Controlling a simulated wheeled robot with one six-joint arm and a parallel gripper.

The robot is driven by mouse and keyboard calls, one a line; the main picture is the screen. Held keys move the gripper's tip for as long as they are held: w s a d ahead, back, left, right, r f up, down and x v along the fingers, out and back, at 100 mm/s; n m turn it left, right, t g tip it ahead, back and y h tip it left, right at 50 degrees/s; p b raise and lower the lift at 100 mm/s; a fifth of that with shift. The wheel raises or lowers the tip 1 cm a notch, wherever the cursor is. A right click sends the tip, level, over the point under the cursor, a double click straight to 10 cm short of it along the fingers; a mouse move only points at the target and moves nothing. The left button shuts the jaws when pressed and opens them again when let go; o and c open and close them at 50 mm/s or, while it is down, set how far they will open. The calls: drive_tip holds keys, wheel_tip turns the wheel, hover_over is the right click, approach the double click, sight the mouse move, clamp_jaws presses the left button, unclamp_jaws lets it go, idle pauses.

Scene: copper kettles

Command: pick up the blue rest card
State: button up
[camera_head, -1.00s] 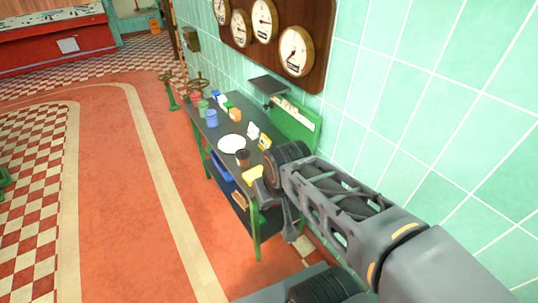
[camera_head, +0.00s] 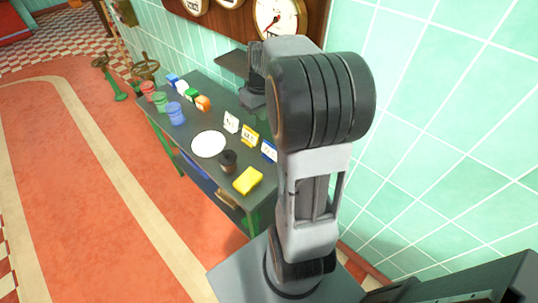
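A small blue-edged card (camera_head: 269,151) with a white face stands on the dark table, at the right end of a short row of cards. It is close beside my arm, which may cover part of its right side. A yellow card (camera_head: 250,136) and a white card (camera_head: 231,122) stand to its left. My gripper (camera_head: 252,98) appears to be above the back of the table, beyond the cards and apart from them. My arm hides much of it, so its fingers are not clear.
The dark table (camera_head: 222,104) also holds a white plate (camera_head: 209,144), a dark cup (camera_head: 228,161), a yellow block (camera_head: 248,180), and several coloured jars and small boxes at the far end. A tiled wall with gauges rises behind. Red floor (camera_head: 80,180) lies open on the left.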

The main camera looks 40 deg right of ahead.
drive_tip(key=y+b, duration=0.1)
drive_tip(key=y, duration=0.1)
approach(272, 150)
drive_tip(key=shift+n+g, duration=0.4)
drive_tip(key=shift+w+x, duration=0.2)
drive_tip(key=shift+x, duration=1.35)
drive_tip(key=shift+w+x, duration=0.2)
drive_tip(key=shift+x, duration=1.3)
drive_tip(key=shift+w+x, duration=0.15)
drive_tip(key=shift+x, duration=1.4)
drive_tip(key=shift+d+f, duration=0.1)
drive_tip(key=shift+d, duration=0.1)
clamp_jaws()
